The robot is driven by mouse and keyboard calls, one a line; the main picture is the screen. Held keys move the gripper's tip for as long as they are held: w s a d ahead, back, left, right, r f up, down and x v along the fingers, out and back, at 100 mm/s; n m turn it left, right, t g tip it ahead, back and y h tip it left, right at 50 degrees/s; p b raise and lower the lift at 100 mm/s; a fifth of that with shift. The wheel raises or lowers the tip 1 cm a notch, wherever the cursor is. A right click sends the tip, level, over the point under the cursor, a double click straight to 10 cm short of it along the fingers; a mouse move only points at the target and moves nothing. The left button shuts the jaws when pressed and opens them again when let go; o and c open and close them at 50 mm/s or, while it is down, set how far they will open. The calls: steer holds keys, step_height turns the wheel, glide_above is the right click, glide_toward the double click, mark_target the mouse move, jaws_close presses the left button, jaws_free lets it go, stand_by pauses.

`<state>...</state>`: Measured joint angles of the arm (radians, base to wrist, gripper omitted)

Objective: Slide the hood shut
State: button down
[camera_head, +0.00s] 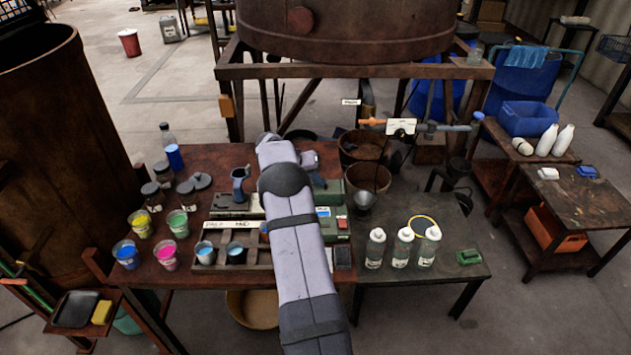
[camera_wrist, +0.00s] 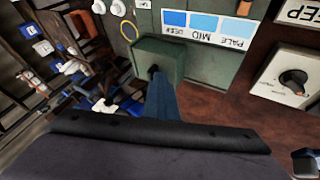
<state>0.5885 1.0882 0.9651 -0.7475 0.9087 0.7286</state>
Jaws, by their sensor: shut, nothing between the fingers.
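The green instrument (camera_wrist: 215,60) carries a strip of blue swatches marked DEEP, MID and PALE in the wrist view. A darker green block (camera_wrist: 170,60), which looks like its hood, juts from its side. My gripper (camera_wrist: 156,76) is shut and empty, its bluish fingers with their tips at the dark spot on this block; I cannot tell whether they touch. In the head view the green hood (camera_head: 329,193) is partly hidden behind my arm and gripper (camera_head: 318,181). How far the hood stands open cannot be made out.
Paint cups (camera_head: 178,223) and dark-lidded jars stand on the left of the table. Three bottles (camera_head: 402,247) stand at the right front. A bucket (camera_head: 368,178) is close beside the instrument. A panel with a black knob (camera_wrist: 292,80) is at right in the wrist view.

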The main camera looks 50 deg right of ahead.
steer(key=shift+w+a+f, duration=0.1)
steer(key=shift+w+a, duration=0.15)
steer(key=shift+w+a+b, duration=0.6)
steer(key=shift+w+a, duration=0.45)
steer(key=shift+a, duration=0.05)
steer(key=b+v, duration=0.3)
steer(key=v, duration=0.7)
steer(key=shift+w, duration=0.1)
